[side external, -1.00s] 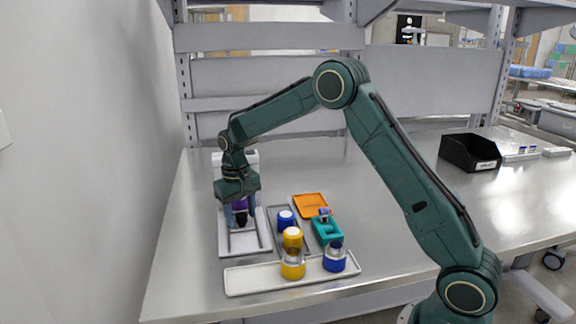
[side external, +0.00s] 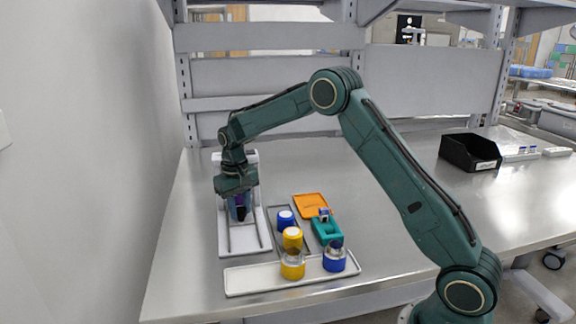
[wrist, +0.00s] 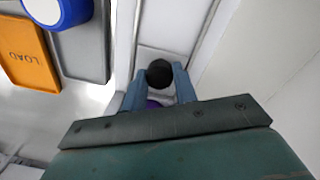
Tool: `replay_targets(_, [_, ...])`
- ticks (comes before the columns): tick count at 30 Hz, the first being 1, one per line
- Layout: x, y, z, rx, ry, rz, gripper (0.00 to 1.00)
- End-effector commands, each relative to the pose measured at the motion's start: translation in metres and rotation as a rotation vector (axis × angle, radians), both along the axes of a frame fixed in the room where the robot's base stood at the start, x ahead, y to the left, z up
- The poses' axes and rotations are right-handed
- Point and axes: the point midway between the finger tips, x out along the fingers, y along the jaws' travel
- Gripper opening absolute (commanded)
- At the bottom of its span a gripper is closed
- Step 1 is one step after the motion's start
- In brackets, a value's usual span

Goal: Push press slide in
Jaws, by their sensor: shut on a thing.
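The press (side external: 262,238) is a white base with two dark rails at the left of the table, with an upright white block at its back. My gripper (side external: 239,212) is low over the rails, its fingers shut on a purple piece with a dark knob. In the wrist view the black round knob (wrist: 160,73) shows between the two blue-grey fingers, with a bit of purple piece (wrist: 153,104) below it. My gripper hides most of the piece and the back of the press.
Right of the press are a grey tray with a blue-and-white cap (side external: 285,219), a yellow cap (side external: 292,238), an orange LOAD plate (side external: 311,206) and a teal holder (side external: 327,232). A white front tray (side external: 245,283) holds a yellow jar (side external: 292,268) and a blue jar (side external: 334,262). A black bin (side external: 470,153) stands far right.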

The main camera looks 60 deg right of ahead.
Motion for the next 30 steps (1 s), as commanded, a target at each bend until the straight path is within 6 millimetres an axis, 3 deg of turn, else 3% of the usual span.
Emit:
replay_targets(13, [0.0089,-0.0094,0.0007,-0.002,-0.009,-0.003,0.00])
replay_targets(14, [0.0091,-0.0097,0.0007,-0.003,-0.010,-0.004,0.32])
replay_targets(17, [0.0088,-0.0092,0.0006,-0.003,-0.009,-0.003,0.50])
replay_targets(30, [0.0077,-0.0075,0.0046,0.000,-0.003,0.000,0.50])
